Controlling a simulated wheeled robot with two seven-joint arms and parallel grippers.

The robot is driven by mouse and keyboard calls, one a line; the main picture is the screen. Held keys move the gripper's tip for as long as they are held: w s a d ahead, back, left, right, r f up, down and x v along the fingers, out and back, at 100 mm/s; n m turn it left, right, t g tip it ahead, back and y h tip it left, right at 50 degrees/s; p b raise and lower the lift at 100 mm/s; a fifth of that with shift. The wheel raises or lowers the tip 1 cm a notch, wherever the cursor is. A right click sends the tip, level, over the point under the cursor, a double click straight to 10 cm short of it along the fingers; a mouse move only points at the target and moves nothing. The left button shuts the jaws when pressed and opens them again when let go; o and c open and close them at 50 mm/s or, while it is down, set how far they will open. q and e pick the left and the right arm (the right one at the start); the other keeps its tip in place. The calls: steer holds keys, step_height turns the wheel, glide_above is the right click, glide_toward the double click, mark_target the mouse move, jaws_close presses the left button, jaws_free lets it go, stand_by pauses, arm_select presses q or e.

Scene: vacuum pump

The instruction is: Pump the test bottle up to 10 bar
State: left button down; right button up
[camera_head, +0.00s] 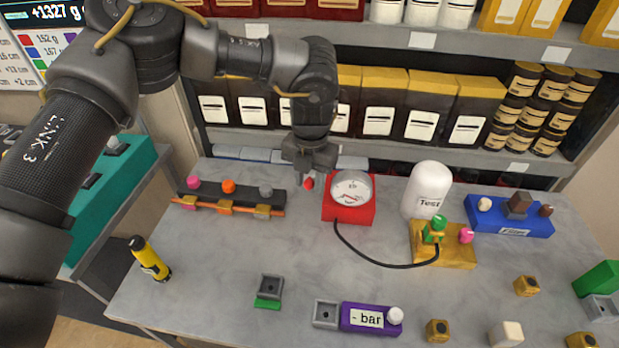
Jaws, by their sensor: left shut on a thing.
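My left gripper (310,168) reaches down from above, shut on a small red part (308,183) just left of the gauge; the fingers hide most of it. The red gauge box (348,214) carries a round white dial (351,189) with a red needle; I cannot read its value. A black hose (375,261) runs from the box to the green valve knob (435,228) on a gold block (447,254). A pink knob (466,235) sits beside it. The white test bottle (431,183) stands upright behind the block. My right gripper is not in view.
A dark rail (232,201) with pink, orange and grey knobs lies left of the gripper. A blue block (508,215) is at right, with several small blocks in front. Stocked shelves stand behind. The centre table is clear.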

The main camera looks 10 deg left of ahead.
arm_select(q)
steer(key=shift+s+f+b, duration=0.8)
steer(key=shift+f+b, duration=0.35)
steer(key=shift+f, duration=0.55)
steer(key=shift+s+f+b, duration=0.85)
steer(key=shift+f+b, duration=0.3)
steer(key=shift+f, duration=0.5)
steer(key=shift+s+f+b, duration=0.8)
steer(key=shift+f+b, duration=0.35)
steer(key=shift+f, duration=0.55)
